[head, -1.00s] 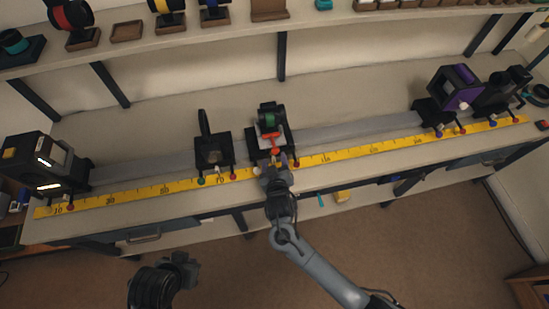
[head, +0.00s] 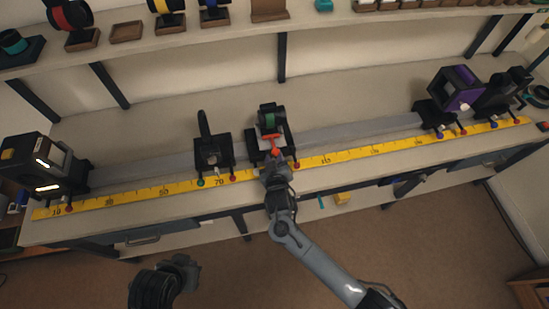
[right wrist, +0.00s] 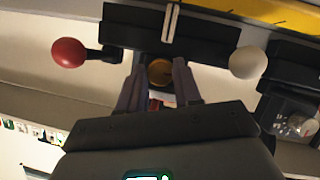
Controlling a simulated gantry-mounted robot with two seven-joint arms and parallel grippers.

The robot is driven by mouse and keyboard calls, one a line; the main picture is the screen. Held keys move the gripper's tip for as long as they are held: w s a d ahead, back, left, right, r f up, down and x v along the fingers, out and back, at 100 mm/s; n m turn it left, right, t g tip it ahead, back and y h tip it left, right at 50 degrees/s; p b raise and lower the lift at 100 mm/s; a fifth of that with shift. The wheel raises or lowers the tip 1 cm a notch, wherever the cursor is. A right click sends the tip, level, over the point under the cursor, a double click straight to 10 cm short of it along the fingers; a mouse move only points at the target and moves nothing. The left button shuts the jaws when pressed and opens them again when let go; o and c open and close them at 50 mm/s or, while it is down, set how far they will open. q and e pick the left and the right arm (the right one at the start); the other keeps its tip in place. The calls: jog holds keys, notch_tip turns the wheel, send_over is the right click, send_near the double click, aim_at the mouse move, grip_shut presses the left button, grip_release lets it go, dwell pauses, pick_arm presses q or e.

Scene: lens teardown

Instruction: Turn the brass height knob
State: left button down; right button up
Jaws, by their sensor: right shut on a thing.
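The brass height knob (right wrist: 160,72) shows in the right wrist view as a round golden end below a dark carriage block. My right gripper (right wrist: 158,66) has its two fingers on either side of the knob and is shut on it. In the head view, my right gripper (head: 277,172) is at the front of the middle carriage, which bears a green-faced black holder (head: 271,117) and a red-orange part (head: 272,145). The gripper hides the knob there. My left gripper (head: 182,266) hangs low at the front, clear of the bench; its jaws cannot be made out.
A red ball knob (right wrist: 68,53) and a white ball knob (right wrist: 247,62) flank the fingers. Another black carriage (head: 213,155) stands close to the left on the rail. A yellow scale (head: 350,152) runs along the front. Purple (head: 455,88) and black units stand at the ends.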

dwell(0.3)
jog(key=shift+d+m+g+y+p, duration=0.15)
jog(key=shift+m+g+y+p, duration=0.15)
jog(key=shift+m+y+p, duration=0.55)
jog(key=m+y, duration=0.1)
jog(key=m, duration=0.2)
jog(key=shift+d+m+y, duration=0.1)
jog(key=shift+m+y, duration=0.15)
jog(key=shift+y, duration=0.1)
jog(key=o, duration=1)
jog(key=shift+o, duration=0.2)
